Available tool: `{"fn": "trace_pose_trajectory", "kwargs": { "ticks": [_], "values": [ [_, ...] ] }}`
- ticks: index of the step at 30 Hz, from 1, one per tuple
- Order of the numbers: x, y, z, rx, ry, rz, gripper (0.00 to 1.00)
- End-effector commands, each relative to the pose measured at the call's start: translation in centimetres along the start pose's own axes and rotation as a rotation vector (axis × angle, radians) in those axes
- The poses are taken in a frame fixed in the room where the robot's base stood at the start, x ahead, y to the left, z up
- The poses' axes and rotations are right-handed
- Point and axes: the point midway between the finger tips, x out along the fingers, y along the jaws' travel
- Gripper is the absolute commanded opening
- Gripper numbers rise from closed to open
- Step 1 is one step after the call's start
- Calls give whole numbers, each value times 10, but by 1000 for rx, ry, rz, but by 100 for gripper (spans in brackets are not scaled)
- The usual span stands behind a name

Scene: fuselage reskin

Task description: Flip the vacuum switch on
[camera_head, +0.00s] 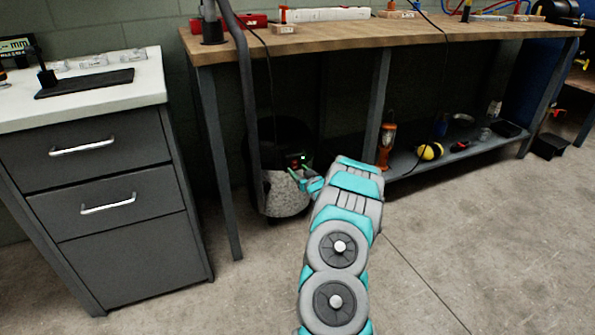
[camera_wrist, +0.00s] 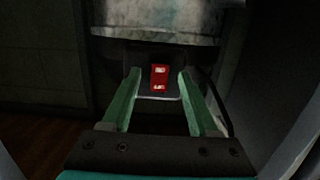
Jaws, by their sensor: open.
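The vacuum (camera_head: 285,197) is a dark and speckled grey canister on the floor under the wooden workbench, close to a bench leg. Its red rocker switch shows in the wrist view (camera_wrist: 159,77), set in a dark panel with pale marks on it. A small green light (camera_head: 303,156) shows on the panel in the head view. My gripper (camera_head: 299,170) is at the front of the vacuum. In the wrist view, its two green fingers (camera_wrist: 159,73) are apart, one on each side of the switch, with nothing between them. I cannot tell whether they touch the panel.
The wooden workbench (camera_head: 350,34) spans above the vacuum. A grey drawer cabinet (camera_head: 100,190) stands to the left. A dark hose (camera_head: 247,90) runs down beside the vacuum. An orange lantern (camera_head: 386,145) and a yellow item (camera_head: 429,151) are to the right. The floor in front is clear.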

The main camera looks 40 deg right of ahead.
Motion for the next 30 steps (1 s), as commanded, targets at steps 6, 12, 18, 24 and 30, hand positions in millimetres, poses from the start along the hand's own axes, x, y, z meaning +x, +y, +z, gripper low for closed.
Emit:
{"fn": "trace_pose_trajectory", "kwargs": {
  "ticks": [6,12,18,24,30],
  "values": [
    [-30,1,-1,3,1,1,60],
    [-55,0,0,3,1,1,60],
    [-67,0,-1,0,1,0,60],
    [-69,-1,-1,-1,2,-1,60],
    [-69,-1,-1,-1,2,-1,60]
  ]
}}
